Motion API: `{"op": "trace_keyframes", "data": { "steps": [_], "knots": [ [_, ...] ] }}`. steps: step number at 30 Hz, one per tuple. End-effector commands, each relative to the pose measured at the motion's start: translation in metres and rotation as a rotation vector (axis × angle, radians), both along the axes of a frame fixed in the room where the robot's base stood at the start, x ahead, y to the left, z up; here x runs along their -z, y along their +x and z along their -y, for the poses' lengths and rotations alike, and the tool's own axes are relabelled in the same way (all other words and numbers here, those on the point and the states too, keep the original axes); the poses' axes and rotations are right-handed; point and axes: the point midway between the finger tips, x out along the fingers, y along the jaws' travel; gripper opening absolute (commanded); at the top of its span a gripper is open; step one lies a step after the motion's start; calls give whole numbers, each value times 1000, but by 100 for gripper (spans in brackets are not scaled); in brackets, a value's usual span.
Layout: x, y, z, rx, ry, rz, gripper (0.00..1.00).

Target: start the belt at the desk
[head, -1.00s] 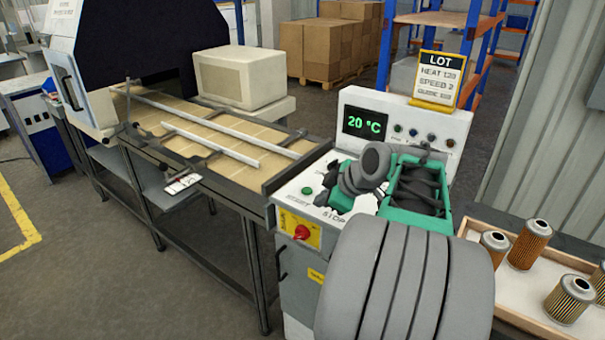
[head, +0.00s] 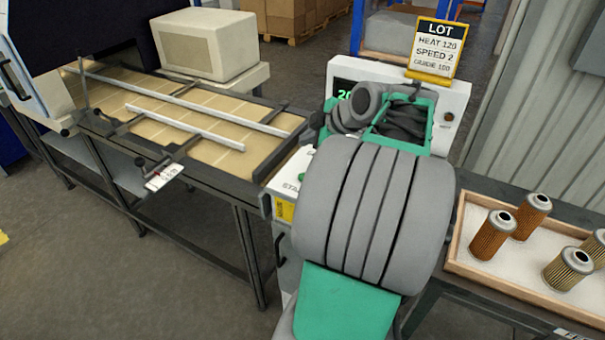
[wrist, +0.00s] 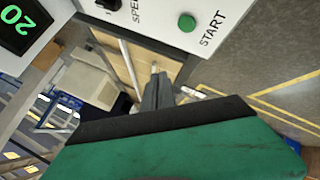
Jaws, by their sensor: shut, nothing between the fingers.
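The control desk (head: 308,158) stands at the right end of the belt (head: 205,150). In the head view my arm covers most of its panel, and my gripper's fingertips are hidden. The wrist view shows a round green button (wrist: 187,22) labelled START on the white panel. A dark knob (wrist: 107,4) beside SPEED is cut off by the top edge. My gripper (wrist: 156,72) is shut and empty, its dark fingertips showing below the START button in the picture, apart from it. The display (wrist: 22,22) reads 20.
A yellow-framed LOT card (head: 435,48) on the desk reads HEAT 120, SPEED 2 and a guide figure that looks like 100. A wooden tray (head: 452,235) of filter cartridges (head: 492,235) stands to the right. A beige box (head: 205,45) sits behind the belt.

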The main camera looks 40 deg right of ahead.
Motion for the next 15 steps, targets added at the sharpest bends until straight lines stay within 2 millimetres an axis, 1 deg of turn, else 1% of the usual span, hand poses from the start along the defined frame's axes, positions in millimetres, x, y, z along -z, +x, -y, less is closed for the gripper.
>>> {"op": "trace_keyframes", "data": {
  "steps": [4, 7, 15],
  "knots": [
    [6, 0, -1, -2, 1, -1, 0],
    [16, 0, 0, 0, 1, -1, 0],
    [55, 0, 0, 2, 3, -1, 0]
  ]
}}
